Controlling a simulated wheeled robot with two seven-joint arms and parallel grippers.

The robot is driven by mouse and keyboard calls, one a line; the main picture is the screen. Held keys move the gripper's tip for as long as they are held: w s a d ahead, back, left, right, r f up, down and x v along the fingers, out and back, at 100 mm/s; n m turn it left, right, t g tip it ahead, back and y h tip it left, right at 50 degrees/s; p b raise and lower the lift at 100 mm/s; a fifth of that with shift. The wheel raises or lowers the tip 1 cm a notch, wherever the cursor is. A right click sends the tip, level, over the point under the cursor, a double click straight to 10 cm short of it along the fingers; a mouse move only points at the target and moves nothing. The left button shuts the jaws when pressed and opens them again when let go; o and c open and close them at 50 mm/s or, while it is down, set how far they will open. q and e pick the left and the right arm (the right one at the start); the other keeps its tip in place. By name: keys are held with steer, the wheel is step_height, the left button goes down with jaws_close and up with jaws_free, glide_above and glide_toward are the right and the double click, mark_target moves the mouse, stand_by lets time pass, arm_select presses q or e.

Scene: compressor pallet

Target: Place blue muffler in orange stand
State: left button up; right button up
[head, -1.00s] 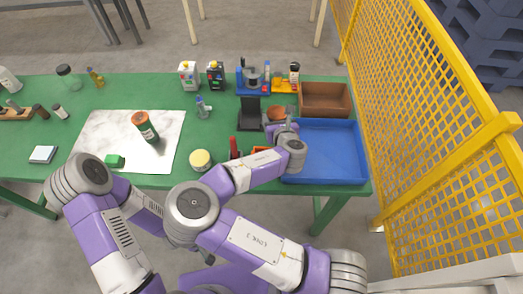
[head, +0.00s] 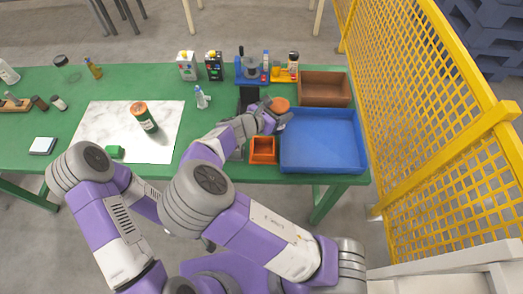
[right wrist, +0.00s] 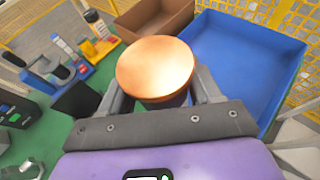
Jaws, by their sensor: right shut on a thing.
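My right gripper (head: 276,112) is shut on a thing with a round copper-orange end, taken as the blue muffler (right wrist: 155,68). A bluish patch shows under that end in the right wrist view; the fingers and gripper hide most of its body. The round end also shows in the head view (head: 281,104), pointing up towards the camera. The orange stand (head: 263,150) is a small square holder with an open top, left of the blue tray's near part. It looks empty. The gripper is beyond it, towards the table's back. My left gripper is not in view.
The blue tray (head: 322,168) lies right of the gripper and is empty. A brown bin (head: 325,90) stands behind it. A blue-based device (head: 251,68) and several bottles line the back. A white board (head: 95,125) lies left. A yellow fence (head: 430,100) stands right.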

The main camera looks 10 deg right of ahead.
steer(key=v, duration=0.7)
step_height(320, 180, down, 10)
steer(key=b, duration=0.2)
steer(key=shift+s+a, duration=0.15)
steer(key=shift+r, duration=0.15)
steer(key=o, duration=1.1)
steer(key=p+v, duration=0.1)
steer(key=v, duration=1.1)
steer(key=shift+p, duration=0.35)
